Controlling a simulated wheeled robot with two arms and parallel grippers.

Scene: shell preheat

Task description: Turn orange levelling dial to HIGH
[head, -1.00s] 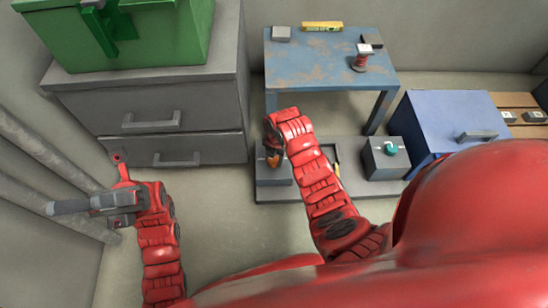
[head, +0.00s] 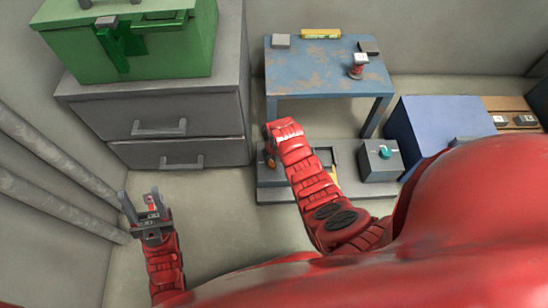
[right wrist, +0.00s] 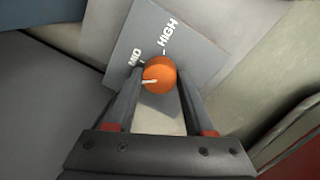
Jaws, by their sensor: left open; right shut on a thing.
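The orange dial (right wrist: 160,70) sits on a grey panel (right wrist: 196,50) with white MID and HIGH labels. Its white pointer line points left in the right wrist view, below the MID label and away from HIGH. My right gripper (right wrist: 160,84) is shut on the dial, one finger on each side. In the head view my right gripper (head: 270,152) is mostly hidden by its own red arm, and only a little orange shows. My left gripper (head: 140,206) is open and empty at the lower left, over the floor.
A grey box with a teal knob (head: 384,153) stands on the low platform (head: 285,196). Behind are a worn blue table (head: 325,70) and a grey drawer cabinet (head: 180,92) bearing a green box (head: 170,50). Grey pipes (head: 62,178) run along the left wall.

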